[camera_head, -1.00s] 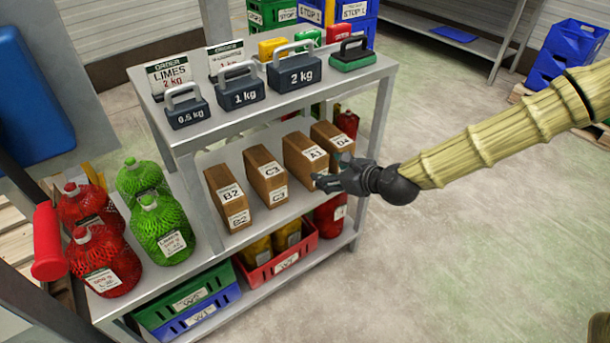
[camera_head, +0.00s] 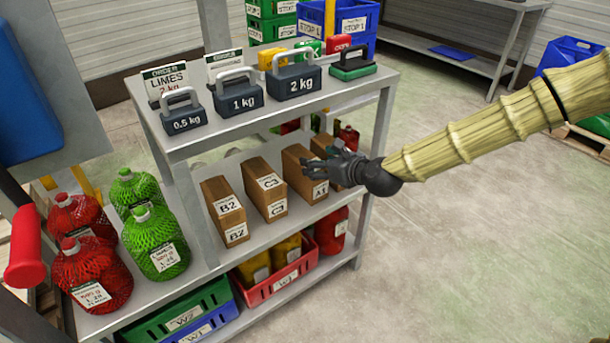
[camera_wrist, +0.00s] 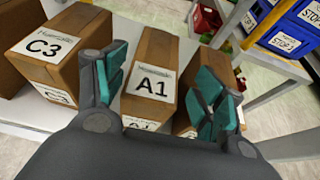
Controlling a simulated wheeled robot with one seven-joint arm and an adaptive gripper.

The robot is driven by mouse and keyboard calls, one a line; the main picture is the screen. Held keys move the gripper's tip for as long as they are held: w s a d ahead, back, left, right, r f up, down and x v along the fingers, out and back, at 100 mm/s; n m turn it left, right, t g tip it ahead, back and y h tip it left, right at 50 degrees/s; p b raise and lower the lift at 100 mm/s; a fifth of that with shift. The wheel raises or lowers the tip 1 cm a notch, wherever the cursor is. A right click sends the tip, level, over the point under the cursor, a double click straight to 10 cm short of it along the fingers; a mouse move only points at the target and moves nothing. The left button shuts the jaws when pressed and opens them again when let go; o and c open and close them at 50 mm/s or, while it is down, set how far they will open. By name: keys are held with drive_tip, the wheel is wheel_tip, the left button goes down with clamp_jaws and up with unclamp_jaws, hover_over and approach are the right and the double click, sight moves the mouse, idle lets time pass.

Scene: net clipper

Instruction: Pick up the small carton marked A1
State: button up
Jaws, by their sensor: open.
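The small brown carton marked A1 (camera_wrist: 151,78) stands upright in the wrist view, with its label on top and another on its front. It also shows in the head view (camera_head: 295,171) on the middle shelf, its top partly hidden by my gripper. My gripper (camera_wrist: 163,90) is open, with one teal-padded finger at each side of the A1 carton. The left finger is between A1 and the C3 carton (camera_wrist: 52,50). The right finger overlaps the carton to the right (camera_wrist: 181,122). I cannot tell whether the fingers touch A1. In the head view my gripper (camera_head: 322,163) is over the A1 carton.
The B2 carton (camera_head: 225,212) and the C3 carton stand to the left on the same shelf. A shelf post (camera_head: 377,130) rises to the right. Floor in front is clear.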

drive_tip(key=shift+w+a+f+b, duration=0.6)
drive_tip(key=shift+w+a+f, duration=0.35)
drive_tip(key=shift+a+f, duration=0.05)
drive_tip(key=shift+x, duration=0.95)
drive_tip(key=shift+r, duration=0.1)
drive_tip(key=c, duration=1.5)
drive_tip(key=shift+w+r, duration=0.1)
clamp_jaws()
